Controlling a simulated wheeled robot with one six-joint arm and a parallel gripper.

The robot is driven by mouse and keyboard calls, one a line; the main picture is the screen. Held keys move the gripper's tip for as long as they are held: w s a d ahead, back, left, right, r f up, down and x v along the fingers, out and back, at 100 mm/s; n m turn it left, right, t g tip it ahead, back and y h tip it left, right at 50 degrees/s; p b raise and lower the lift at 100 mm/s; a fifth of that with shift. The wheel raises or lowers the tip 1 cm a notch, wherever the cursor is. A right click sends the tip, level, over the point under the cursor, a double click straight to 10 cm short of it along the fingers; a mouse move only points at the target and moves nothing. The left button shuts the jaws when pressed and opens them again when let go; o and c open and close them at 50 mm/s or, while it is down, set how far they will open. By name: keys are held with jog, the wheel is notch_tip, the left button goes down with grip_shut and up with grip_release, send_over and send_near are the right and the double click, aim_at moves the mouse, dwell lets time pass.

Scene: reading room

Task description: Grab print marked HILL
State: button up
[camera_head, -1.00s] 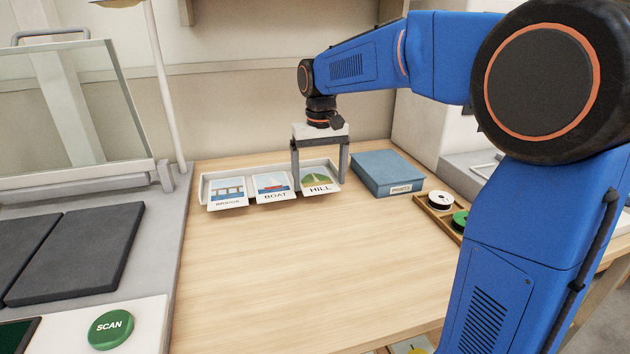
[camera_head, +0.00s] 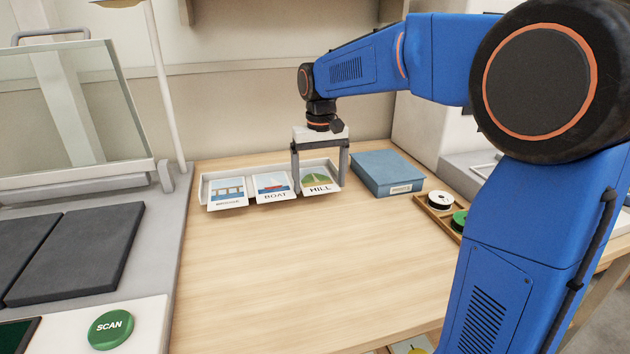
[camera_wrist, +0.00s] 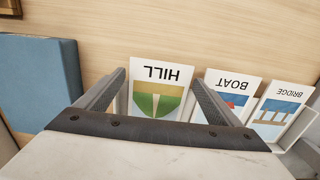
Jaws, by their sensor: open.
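The print marked HILL (camera_head: 319,182) shows a green hill and stands leaning in the right end of a white rack (camera_head: 205,187). It also shows upside down in the wrist view (camera_wrist: 158,90). My gripper (camera_head: 320,186) is open, pointing down, with one finger on each side of the HILL print. In the wrist view the fingers (camera_wrist: 160,92) stand left and right of the card, and I cannot tell whether they touch it. The print marked BOAT (camera_head: 272,187) is in the middle of the rack, and the print marked BRIDGE (camera_head: 227,193) is at its left end.
A blue box (camera_head: 387,173) stands just right of the rack. A wooden tray (camera_head: 429,208) with a white and a green spool lies at the right. A scanner with dark pads (camera_head: 80,250) is at the left. The table (camera_head: 290,270) is clear in front.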

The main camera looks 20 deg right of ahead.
jog(key=c, duration=0.8)
jog(key=shift+r, duration=0.15)
